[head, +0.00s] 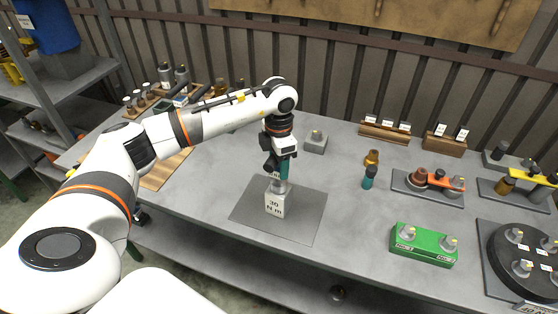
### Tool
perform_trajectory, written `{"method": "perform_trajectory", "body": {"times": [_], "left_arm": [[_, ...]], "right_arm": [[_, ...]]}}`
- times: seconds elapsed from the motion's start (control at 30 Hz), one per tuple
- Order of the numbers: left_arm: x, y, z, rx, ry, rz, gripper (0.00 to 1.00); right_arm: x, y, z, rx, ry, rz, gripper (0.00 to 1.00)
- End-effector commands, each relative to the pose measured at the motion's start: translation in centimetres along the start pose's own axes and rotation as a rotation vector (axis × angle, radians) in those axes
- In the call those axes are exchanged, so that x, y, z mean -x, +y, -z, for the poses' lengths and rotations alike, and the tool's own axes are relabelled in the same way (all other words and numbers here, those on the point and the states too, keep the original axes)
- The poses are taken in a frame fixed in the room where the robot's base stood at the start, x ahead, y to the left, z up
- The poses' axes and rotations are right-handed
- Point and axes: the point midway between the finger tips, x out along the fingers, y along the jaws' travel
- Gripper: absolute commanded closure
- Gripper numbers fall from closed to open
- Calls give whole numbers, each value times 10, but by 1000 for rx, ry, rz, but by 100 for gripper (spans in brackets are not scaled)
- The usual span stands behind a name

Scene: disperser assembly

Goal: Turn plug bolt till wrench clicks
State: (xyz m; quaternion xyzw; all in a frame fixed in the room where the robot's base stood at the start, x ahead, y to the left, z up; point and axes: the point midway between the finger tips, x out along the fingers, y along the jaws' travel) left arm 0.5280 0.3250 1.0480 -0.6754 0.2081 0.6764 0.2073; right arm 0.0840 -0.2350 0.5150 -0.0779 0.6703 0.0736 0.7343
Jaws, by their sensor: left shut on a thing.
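My left gripper (279,160) points down over the middle of the table and is shut on a teal-handled tool, which looks like the wrench (284,171). The wrench stands about upright, with its lower end at the top of a light grey block (275,204) marked "30 N m". The block stands on a dark grey square plate (304,222). The plug bolt cannot be made out; the gripper and wrench cover the top of the block. My right gripper is not in view.
A grey block (316,142) stands behind the gripper. A small teal-and-brass tool (369,178) stands to the right. Further right are a green box with knobs (424,246), a tray with an orange part (428,181) and a dark round turntable (525,262). Wooden racks line the back.

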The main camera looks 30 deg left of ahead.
Motion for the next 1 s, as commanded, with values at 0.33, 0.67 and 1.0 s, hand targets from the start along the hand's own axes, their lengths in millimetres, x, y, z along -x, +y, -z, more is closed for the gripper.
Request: {"method": "perform_trajectory", "body": {"times": [0.33, 0.67, 1.0], "left_arm": [[2, -1, 1, -212, 5, 4, 78], [2, -1, 1, -189, 4, 3, 78], [10, -1, 1, -189, 5, 2, 78]], "right_arm": [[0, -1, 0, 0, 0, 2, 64], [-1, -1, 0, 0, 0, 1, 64], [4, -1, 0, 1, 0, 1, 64]]}}
